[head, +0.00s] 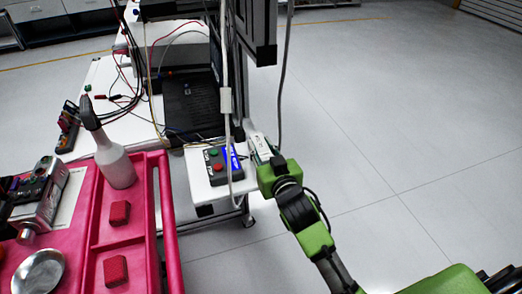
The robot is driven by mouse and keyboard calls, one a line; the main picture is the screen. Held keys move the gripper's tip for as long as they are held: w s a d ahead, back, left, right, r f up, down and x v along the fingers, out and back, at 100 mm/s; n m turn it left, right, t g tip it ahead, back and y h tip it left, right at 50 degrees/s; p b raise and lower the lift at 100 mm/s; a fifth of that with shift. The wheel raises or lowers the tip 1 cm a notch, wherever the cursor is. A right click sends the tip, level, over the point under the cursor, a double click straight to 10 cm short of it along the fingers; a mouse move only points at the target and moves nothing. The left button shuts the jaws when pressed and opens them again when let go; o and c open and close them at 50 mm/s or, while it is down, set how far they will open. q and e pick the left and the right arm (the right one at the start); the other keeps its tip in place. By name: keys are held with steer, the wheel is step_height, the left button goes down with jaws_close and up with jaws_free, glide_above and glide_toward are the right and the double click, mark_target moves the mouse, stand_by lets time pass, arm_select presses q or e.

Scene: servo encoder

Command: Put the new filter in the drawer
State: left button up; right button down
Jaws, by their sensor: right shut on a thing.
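My right gripper (268,164) reaches in from the lower right, at the right edge of the small white shelf. It is shut on a small pale piece (261,145), which points up and away beside the shelf. The fingers hide part of it, and I cannot tell whether it is the new filter. No open drawer shows clearly; closed cabinet fronts (88,22) stand at the far upper left. I do not see my left gripper.
A pink cart (167,215) at left holds a spray bottle (115,165), red blocks (120,212) and a metal bowl (38,272). A button box (217,167) sits on the white shelf. A cable hangs before it. Floor at right is clear.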

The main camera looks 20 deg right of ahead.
steer(key=s+r, duration=0.1)
steer(key=r, duration=0.1)
steer(key=s+a+r, duration=0.1)
steer(key=r, duration=0.1)
steer(key=s+r, duration=0.2)
steer(key=r, duration=0.1)
steer(key=shift+a+p, duration=0.15)
steer(key=shift+p, duration=0.15)
steer(key=s+a+r+p, duration=0.2)
steer(key=s+a+r, duration=0.1)
steer(key=s, duration=0.6)
steer(key=shift+s+r, duration=0.2)
steer(key=shift+r, duration=0.7)
